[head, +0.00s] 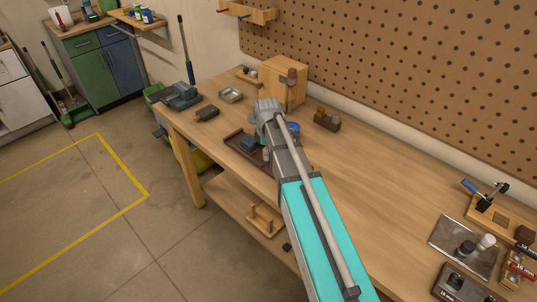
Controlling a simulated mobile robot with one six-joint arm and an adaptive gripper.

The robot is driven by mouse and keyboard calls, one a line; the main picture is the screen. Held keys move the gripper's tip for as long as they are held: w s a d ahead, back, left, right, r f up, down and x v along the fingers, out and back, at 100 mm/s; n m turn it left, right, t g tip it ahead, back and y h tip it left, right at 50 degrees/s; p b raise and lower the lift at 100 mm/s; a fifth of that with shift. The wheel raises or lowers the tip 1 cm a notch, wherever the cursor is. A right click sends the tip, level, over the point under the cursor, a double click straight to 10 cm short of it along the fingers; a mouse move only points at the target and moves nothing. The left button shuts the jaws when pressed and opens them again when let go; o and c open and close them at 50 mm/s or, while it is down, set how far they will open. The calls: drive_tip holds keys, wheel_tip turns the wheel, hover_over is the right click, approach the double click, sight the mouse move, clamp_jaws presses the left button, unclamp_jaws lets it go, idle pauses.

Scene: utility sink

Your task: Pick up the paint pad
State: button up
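A small blue-grey block (250,142), which may be the paint pad, lies in a shallow dark brown tray (232,138) on the workbench. It is too small to identify for certain. My arm reaches across the bench from the bottom of the head view, and its grey far end is just right of the tray. The arm covers the tray's right side. I cannot make out my gripper's fingers, so whether it holds anything does not show.
A wooden box (283,82), a metal dish (230,95), a blue-grey vise-like tool (182,97) and a dark-headed brush (207,113) surround the tray. A metal plate (462,245) with knobs lies at right. The bench's middle right is clear.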

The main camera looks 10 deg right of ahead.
drive_tip(key=c, duration=0.5)
drive_tip(key=shift+r, duration=0.2)
drive_tip(key=shift+r+p, duration=0.75)
drive_tip(key=shift+p, duration=0.25)
drive_tip(key=s+a+r+p, duration=0.4)
drive_tip(key=s+r+p, duration=0.7)
drive_tip(key=s, duration=0.2)
drive_tip(key=shift+s+a, duration=0.15)
